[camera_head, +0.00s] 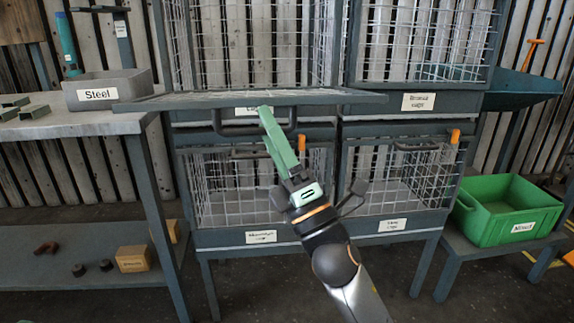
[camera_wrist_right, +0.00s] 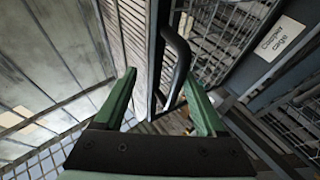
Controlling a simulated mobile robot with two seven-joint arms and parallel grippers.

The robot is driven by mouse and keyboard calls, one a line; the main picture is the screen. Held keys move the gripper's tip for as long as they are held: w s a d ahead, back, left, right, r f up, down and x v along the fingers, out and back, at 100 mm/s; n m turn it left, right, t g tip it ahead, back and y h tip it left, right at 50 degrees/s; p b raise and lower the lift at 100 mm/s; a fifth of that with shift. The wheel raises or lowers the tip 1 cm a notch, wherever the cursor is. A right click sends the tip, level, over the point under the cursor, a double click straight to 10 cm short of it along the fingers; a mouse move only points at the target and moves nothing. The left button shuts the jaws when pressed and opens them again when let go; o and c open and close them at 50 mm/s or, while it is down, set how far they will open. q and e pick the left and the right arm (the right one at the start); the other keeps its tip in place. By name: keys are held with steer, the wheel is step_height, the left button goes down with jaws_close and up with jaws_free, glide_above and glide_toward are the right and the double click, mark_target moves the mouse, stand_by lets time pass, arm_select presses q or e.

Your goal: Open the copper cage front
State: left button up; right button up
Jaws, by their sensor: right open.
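The copper cage (camera_head: 250,45) is the upper left cage in the head view. Its front (camera_head: 180,101) is folded down and juts out roughly level toward me, seen nearly edge-on. A dark bar handle (camera_head: 222,126) hangs under it. My right gripper (camera_head: 267,112) has its green fingers up at the handle, and they hide part of it. In the right wrist view, the open fingers (camera_wrist_right: 160,80) are on either side of the handle (camera_wrist_right: 179,55); I cannot tell if they touch it. The copper cage label (camera_wrist_right: 281,37) is at upper right there. My left gripper is not in view.
Lower cages (camera_head: 235,190) with orange latches stand below, shut. A bench with a Steel bin (camera_head: 105,90) is at left, close to the front's left corner. A green bin (camera_head: 507,212) sits on a low stand at right. Floor is free between.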

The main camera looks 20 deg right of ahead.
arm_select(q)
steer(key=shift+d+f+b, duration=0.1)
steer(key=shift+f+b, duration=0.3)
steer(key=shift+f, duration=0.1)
arm_select(e)
steer(key=v, duration=0.6)
steer(key=shift+s, duration=0.5)
steer(key=shift+c, duration=0.2)
